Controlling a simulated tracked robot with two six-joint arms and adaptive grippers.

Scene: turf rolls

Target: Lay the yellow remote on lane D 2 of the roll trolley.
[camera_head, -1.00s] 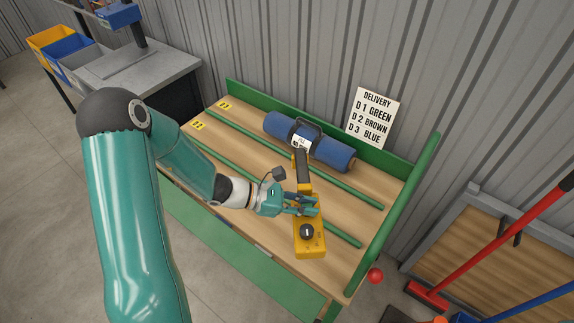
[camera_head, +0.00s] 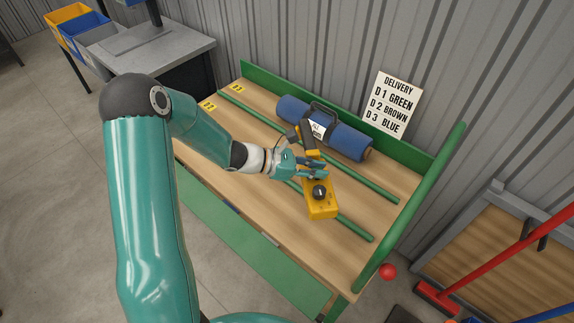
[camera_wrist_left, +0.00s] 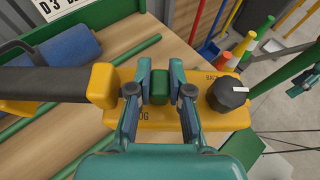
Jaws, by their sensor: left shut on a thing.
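The yellow remote (camera_head: 321,207) has a black knob and a dark bar-shaped handle with yellow ends. My left gripper (camera_head: 318,172) is shut on it near its middle; its fingers also show closed at a green piece on the remote in the left wrist view (camera_wrist_left: 160,92). The remote appears held above the roll trolley (camera_head: 290,247), over its middle; its height is unclear. Lane D 2 (camera_head: 345,197) is the wooden strip between two green dividers, with a yellow label (camera_head: 209,105) at its left end.
A green rail (camera_head: 415,205) closes the right end. The right part of lane D 2 looks clear.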

